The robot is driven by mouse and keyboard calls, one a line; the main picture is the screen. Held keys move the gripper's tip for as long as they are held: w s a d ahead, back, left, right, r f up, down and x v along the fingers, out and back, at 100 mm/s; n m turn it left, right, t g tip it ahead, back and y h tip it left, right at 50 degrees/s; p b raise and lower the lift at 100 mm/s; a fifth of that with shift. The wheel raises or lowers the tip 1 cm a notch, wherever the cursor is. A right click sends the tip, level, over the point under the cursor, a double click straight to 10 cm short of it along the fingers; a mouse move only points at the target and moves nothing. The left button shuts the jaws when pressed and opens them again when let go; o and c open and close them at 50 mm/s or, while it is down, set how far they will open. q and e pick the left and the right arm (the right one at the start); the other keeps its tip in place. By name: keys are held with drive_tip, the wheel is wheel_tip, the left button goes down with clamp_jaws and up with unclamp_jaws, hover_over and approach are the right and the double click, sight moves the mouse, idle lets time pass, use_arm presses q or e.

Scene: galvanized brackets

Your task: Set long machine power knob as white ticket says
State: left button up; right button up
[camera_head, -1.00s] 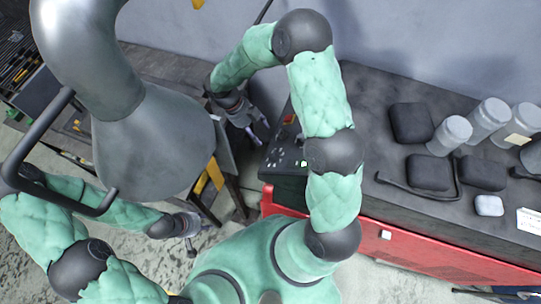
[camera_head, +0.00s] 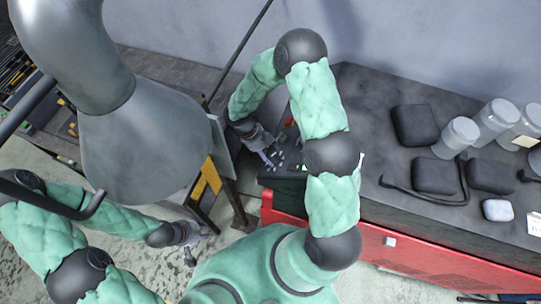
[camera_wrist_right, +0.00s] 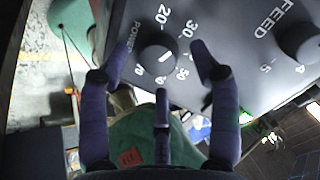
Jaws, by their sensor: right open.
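The black power knob (camera_wrist_right: 157,62) sits on the dark panel, with "POWER" lettering to its left and numbers around it in the right wrist view. A short white mark shows on its right side; the exact setting is unclear. My right gripper (camera_wrist_right: 156,48) is open, its fingers spread on both sides of the knob with a third finger below; contact cannot be told. In the head view my right gripper (camera_head: 268,152) is over the control end of the long red and black machine (camera_head: 400,250). My left gripper (camera_head: 190,236) hangs low, its fingers unclear. A white ticket (camera_head: 534,222) is cut off at the right edge, unreadable.
A second knob (camera_wrist_right: 302,38), marked "FEED", stands right of the power knob. Black cases (camera_head: 415,125), grey jars (camera_head: 456,137), a cable and a small white box (camera_head: 497,210) lie on the machine top. A grey wall is behind.

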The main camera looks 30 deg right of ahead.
drive_tip(key=shift+x, duration=0.95)
drive_tip(key=c, duration=1.1)
drive_tip(key=shift+m, duration=0.4)
drive_tip(key=m+h+b, duration=0.1)
drive_tip(key=m+b, duration=0.1)
drive_tip(key=m, duration=0.1)
drive_tip(key=shift+a+m, duration=0.1)
drive_tip(key=shift+m, duration=0.2)
drive_tip(key=shift+m+t+h+b, duration=0.35)
drive_tip(key=shift+m+b, duration=0.65)
drive_tip(key=shift+m, duration=0.9)
